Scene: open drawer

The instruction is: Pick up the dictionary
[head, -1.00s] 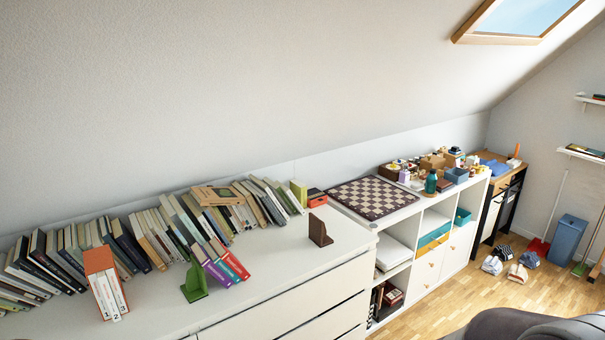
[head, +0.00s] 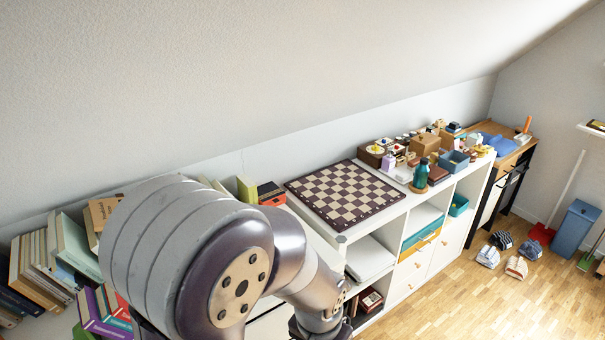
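A tan book with dark lettering (head: 103,212) lies on top of the row of books at the left in the head view. I cannot read its title clearly, so I cannot tell whether it is the dictionary. One of my arms fills the lower middle of the head view and hides part of the book row and most of the white dresser top. Neither gripper shows.
Leaning books (head: 45,255) line the dresser at the left, with purple and red books (head: 100,310) in front.

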